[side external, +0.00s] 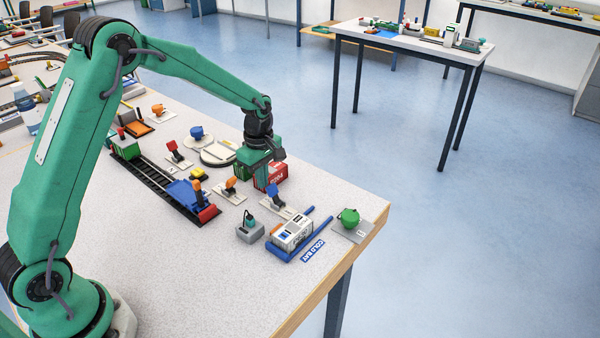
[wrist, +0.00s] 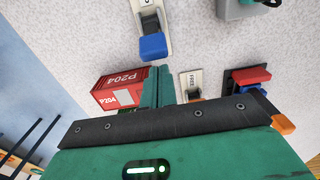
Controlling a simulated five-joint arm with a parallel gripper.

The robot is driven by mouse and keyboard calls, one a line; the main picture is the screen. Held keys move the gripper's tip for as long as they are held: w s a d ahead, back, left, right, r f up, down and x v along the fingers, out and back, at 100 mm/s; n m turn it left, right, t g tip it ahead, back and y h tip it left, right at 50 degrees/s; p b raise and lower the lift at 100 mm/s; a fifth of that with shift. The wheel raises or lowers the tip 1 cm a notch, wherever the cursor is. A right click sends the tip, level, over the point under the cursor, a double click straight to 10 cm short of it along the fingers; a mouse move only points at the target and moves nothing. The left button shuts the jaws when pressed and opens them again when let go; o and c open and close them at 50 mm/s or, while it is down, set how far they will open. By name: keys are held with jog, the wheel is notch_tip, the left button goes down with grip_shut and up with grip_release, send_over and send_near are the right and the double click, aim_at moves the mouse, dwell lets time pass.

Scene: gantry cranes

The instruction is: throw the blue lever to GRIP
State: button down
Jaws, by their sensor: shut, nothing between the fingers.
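The blue lever (side external: 273,192) stands on a pale plate (side external: 289,210) near the right end of the table. In the wrist view the blue lever's handle (wrist: 152,46) lies just beyond my fingertips, with its plate (wrist: 143,6) running to the top edge. Only part of a letter shows on that plate; the word GRIP cannot be read. My gripper (side external: 260,184) points down behind and slightly left of the blue lever. Its fingers (wrist: 158,70) are together and empty. They appear close to the handle, but I cannot tell whether they touch it.
A red container (wrist: 118,92) marked P204 sits beside my fingers. A plate marked FREE (wrist: 193,85) with an orange lever (side external: 231,183) is to the left.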

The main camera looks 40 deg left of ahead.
aim_at(274, 189)
jog(key=shift+d, duration=2.05)
jog(key=shift+a, duration=0.65)
